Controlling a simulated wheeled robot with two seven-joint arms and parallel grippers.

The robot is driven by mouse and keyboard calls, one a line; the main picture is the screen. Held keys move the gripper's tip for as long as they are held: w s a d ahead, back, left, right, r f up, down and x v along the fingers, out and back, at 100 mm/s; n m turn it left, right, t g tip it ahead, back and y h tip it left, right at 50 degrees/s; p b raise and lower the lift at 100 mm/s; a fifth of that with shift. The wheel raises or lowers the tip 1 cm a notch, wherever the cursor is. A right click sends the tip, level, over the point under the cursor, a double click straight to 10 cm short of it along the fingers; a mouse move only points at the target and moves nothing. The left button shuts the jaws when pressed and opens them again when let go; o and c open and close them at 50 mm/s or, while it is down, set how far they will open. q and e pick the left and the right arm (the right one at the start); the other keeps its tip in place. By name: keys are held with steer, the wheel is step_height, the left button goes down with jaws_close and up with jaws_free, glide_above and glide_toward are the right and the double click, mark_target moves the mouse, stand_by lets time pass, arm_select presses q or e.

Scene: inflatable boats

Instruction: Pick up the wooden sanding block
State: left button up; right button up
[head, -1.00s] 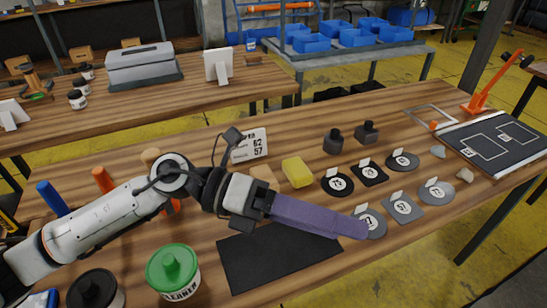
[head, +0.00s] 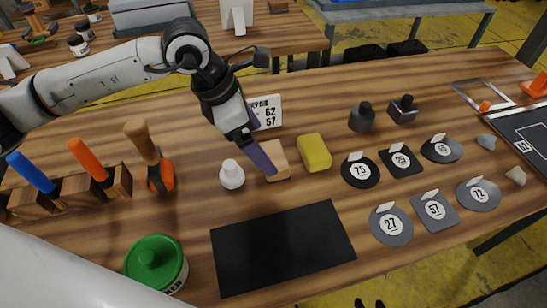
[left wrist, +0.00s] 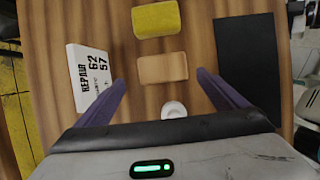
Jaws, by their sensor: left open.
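The wooden sanding block (head: 281,164) is a small tan block lying on the workbench, between a yellow sponge-like block (head: 314,153) and a small white bottle (head: 232,175). My left gripper (head: 259,143) is above it, pointing down, with a purple finger hiding part of the block in the head view. In the left wrist view the sanding block (left wrist: 163,68) lies ahead, between the lines of my two spread purple fingers (left wrist: 160,80). The gripper is open and empty. I cannot tell its exact height over the block. My right gripper is not in view.
The white number card (head: 266,112) stands close behind the gripper. A black mat (head: 282,248) lies in front. Numbered discs and plates (head: 391,226) are on the right. A green-lidded tin (head: 156,262) and a wooden tool rack (head: 80,190) are on the left.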

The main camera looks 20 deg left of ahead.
mark_target(271, 155)
arm_select(q)
steer(key=x, duration=0.4)
steer(key=shift+d+f+p, duration=0.2)
steer(key=shift+d+p, duration=0.1)
steer(key=shift+d, duration=0.15)
steer(key=c, duration=1.2)
step_height(271, 155, up, 10)
steer(key=shift+r+b, duration=0.1)
steer(key=shift+b, duration=0.2)
